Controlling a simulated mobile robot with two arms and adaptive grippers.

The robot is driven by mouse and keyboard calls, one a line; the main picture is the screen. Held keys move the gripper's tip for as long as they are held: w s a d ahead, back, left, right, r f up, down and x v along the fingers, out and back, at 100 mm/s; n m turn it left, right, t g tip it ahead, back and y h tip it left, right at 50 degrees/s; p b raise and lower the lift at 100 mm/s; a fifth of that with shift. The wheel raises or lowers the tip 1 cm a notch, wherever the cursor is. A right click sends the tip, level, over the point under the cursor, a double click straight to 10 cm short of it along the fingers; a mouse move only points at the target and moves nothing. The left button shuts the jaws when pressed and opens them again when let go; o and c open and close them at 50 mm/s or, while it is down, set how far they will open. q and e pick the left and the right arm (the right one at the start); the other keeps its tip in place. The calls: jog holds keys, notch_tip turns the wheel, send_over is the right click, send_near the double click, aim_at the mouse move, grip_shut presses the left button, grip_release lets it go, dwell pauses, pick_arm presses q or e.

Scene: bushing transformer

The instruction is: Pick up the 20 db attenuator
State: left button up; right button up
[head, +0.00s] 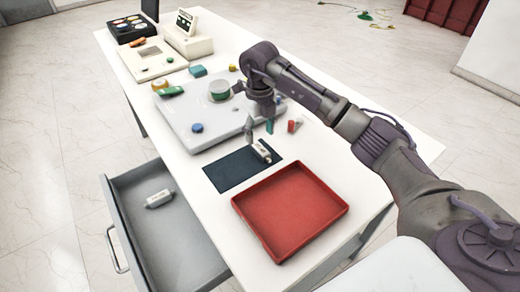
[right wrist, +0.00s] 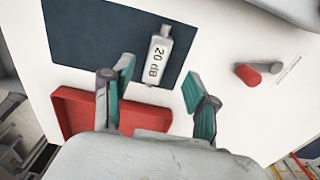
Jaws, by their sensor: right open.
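The 20 dB attenuator (right wrist: 157,62) is a small pale block with a narrower end and "20 dB" printed on it. It lies on the dark blue mat (right wrist: 95,30) near its edge, and also shows in the head view (head: 262,151). My right gripper (right wrist: 158,92) is open and empty above the mat, its two green-padded fingers apart on either side of the attenuator in the right wrist view. In the head view the right gripper (head: 259,129) is just behind the attenuator. A similar pale block (head: 159,199) lies in the open drawer. My left gripper is out of view.
A red tray (head: 291,209) stands in front of the mat. A grey panel (head: 205,115) with knobs is behind the mat. The open drawer (head: 190,245) juts out at the left.

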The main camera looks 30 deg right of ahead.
aim_at(261, 149)
jog(key=f, duration=0.1)
jog(key=f+p, duration=0.1)
jog(key=f, duration=0.1)
jog(key=s+f+p, duration=0.1)
jog(key=f, duration=0.1)
jog(key=shift+a+f, duration=0.1)
jog(key=shift+f, duration=0.3)
grip_shut()
